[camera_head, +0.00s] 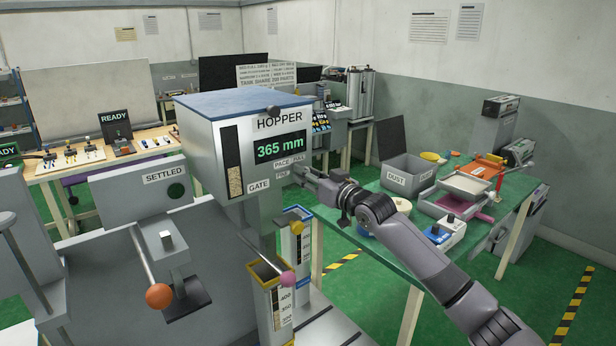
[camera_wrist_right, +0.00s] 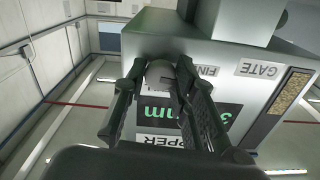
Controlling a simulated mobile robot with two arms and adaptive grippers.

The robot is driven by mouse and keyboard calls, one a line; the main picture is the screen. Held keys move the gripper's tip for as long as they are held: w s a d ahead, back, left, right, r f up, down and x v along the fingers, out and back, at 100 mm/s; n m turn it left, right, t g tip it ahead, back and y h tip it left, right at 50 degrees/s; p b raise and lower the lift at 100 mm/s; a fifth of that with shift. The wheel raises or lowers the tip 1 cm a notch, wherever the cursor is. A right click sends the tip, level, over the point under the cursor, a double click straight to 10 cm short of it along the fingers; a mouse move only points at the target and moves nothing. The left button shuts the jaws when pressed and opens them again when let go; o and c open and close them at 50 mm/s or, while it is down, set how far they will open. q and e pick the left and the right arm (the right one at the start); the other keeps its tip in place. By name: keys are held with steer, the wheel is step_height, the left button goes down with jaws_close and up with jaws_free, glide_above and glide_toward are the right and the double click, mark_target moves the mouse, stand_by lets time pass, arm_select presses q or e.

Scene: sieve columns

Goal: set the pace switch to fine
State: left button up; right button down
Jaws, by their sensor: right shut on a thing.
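The grey hopper (camera_head: 220,160) stands in the middle of the head view, with a green readout (camera_head: 279,146) of "365 mm". Small PACE labels (camera_head: 282,163) and a fine label (camera_head: 282,174) sit at its lower right front. My right gripper (camera_head: 304,173) is at that corner, its fingers hiding the switch in the head view. In the right wrist view the gripper (camera_wrist_right: 168,80) is shut on a rounded grey knob, the pace switch (camera_wrist_right: 160,72), beside the fine label (camera_wrist_right: 207,71). Which way the switch points cannot be told. My left gripper is out of view.
A GATE label (camera_head: 259,187) and bead window are left of the switch. Below are graduated columns (camera_head: 280,300) and a pink-knobbed lever (camera_head: 288,278). A green table (camera_head: 350,228) with a DUST bin (camera_head: 396,180) and trays stands right. An orange-knobbed lever (camera_head: 159,296) is front left.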

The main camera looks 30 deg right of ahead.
steer(key=shift+f+n, duration=0.1)
steer(key=shift+n, duration=0.5)
steer(key=c, duration=1.3)
jaws_free()
steer(key=shift+s, duration=0.1)
steer(key=s, duration=1.1)
steer(key=shift+s+d, duration=0.4)
steer(key=shift+d, duration=0.05)
